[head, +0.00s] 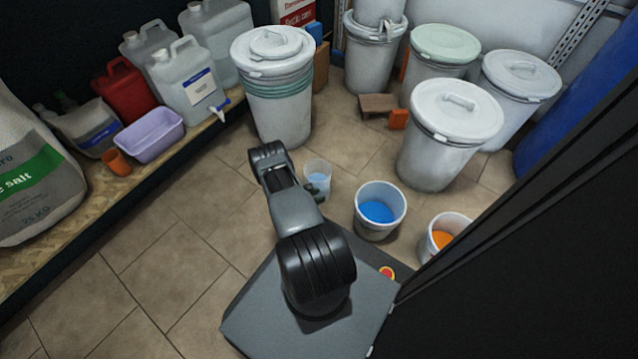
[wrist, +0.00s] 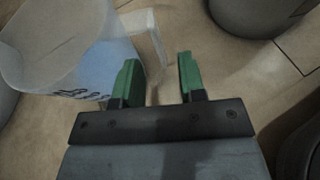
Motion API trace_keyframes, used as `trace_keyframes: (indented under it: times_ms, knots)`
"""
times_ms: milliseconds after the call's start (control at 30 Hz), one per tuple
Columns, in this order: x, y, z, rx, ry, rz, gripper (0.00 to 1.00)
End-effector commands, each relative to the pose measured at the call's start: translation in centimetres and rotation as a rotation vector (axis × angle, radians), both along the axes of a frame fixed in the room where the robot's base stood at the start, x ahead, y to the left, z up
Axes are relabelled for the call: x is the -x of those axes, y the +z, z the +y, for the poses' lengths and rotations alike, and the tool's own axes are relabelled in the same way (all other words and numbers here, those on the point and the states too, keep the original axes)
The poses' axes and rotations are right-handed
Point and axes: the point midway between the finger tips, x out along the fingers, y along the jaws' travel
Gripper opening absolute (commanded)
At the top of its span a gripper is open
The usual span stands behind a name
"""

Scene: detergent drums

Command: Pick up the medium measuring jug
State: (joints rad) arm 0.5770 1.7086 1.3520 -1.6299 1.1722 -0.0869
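A translucent measuring jug (head: 317,170) with something blue inside stands on the tiled floor in the head view, just beyond my arm. It is the only measuring jug I can make out. In the wrist view the jug (wrist: 75,45) fills the upper left, with dark markings on its side. Its pale handle (wrist: 155,45) points right and lies in line with the gap between my green fingers, around their tips. My gripper (wrist: 158,60) is open, with a clear gap between the fingers. I cannot tell whether either finger touches the handle. In the head view my arm mostly hides the gripper.
A bucket of blue stuff (head: 379,212) and a bucket of orange stuff (head: 446,232) stand right of the jug. White lidded drums (head: 275,95) stand behind. A shelf with jerrycans (head: 185,85) runs along the left. Floor on the left is clear.

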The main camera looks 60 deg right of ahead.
Motion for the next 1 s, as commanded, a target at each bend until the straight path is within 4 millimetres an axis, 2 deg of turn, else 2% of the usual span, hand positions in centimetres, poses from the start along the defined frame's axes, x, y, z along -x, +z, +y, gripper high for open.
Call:
trace_keyframes:
  times_ms: [100,300,600,1000]
  knots:
    - [0.7,-1.1,-1.6,0.000,-0.003,0.000,0.37]
    - [1.5,-1.6,-3.1,-0.001,-0.002,0.000,0.37]
    - [1.5,-1.6,-3.4,-0.001,0.000,0.000,0.37]
    - [1.5,-1.6,-3.4,0.000,0.000,0.000,0.00]
